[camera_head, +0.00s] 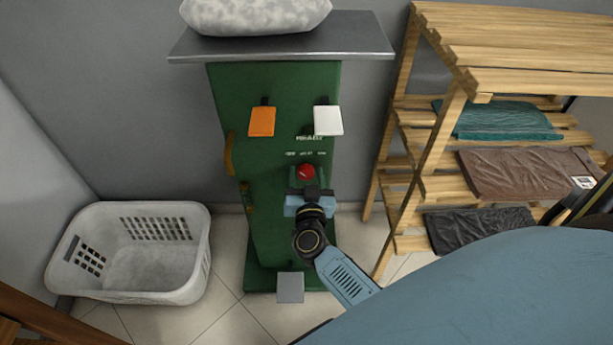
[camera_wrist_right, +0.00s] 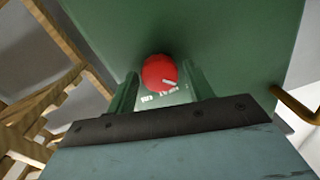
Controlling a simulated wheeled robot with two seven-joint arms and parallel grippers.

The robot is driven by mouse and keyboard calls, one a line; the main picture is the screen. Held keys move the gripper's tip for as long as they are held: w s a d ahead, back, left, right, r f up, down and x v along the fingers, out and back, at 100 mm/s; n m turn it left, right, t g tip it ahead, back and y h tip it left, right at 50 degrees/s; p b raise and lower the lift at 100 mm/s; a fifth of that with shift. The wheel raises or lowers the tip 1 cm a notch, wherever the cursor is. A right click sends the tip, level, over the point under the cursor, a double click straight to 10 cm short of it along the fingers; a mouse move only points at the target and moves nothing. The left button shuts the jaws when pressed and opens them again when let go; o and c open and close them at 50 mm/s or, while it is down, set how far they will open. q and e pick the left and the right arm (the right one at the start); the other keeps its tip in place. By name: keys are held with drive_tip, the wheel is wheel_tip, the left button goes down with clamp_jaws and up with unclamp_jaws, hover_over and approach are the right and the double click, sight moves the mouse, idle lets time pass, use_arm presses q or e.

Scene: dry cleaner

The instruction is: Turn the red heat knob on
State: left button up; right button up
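The red heat knob (camera_head: 305,171) is on the front of the green machine (camera_head: 270,220), below small printed labels. My right gripper (camera_head: 307,175) is in front of the panel, with one finger on each side of the knob. In the right wrist view the knob (camera_wrist_right: 159,72) shows between the fingertips (camera_wrist_right: 160,76), with a white mark toward its lower right. The fingers are apart, and a narrow gap seems to show beside the knob. Whether they touch it is hard to tell. My left gripper is not in view.
An orange tag (camera_head: 262,121) and a white tag (camera_head: 328,120) stick out above the knob. A metal top (camera_head: 350,40) bears a pale bag (camera_head: 255,15). A white basket (camera_head: 195,260) stands left; a wooden shelf (camera_head: 440,140) with folded garments stands right.

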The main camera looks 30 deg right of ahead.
drive_tip(key=c, duration=0.8)
drive_tip(key=shift+o, duration=0.2)
